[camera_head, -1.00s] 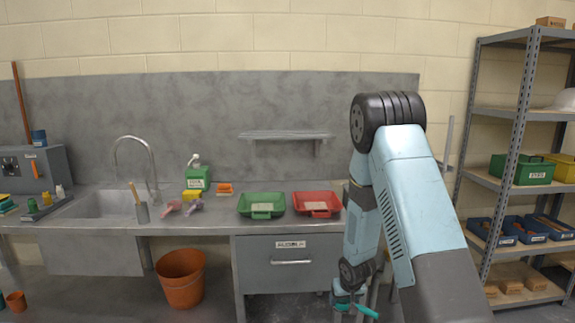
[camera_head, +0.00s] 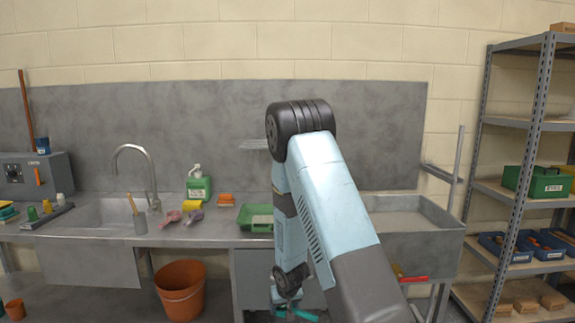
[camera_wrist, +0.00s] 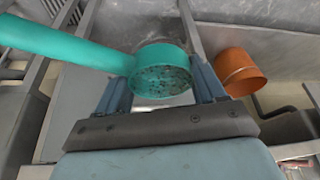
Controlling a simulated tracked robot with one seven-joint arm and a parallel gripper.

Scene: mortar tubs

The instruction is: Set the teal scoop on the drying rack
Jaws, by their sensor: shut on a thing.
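The teal scoop (camera_wrist: 160,68) is between the fingers of my gripper (camera_wrist: 163,88) in the wrist view. Its round cup has a speckled inside, and its handle runs to the upper left. In the head view, the scoop (camera_head: 300,315) shows as a teal strip at the bottom edge, below my gripper (camera_head: 288,300), in front of the counter and lower than its top. My gripper is shut on the scoop. I cannot make out a drying rack for sure; my arm hides part of the counter.
A green tray (camera_head: 256,217) lies on the counter beside my arm. An orange bucket (camera_head: 180,291) stands below, left of the drawer unit. A grey basin (camera_head: 410,222) is right of my arm. Metal shelving (camera_head: 493,190) stands at the far right.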

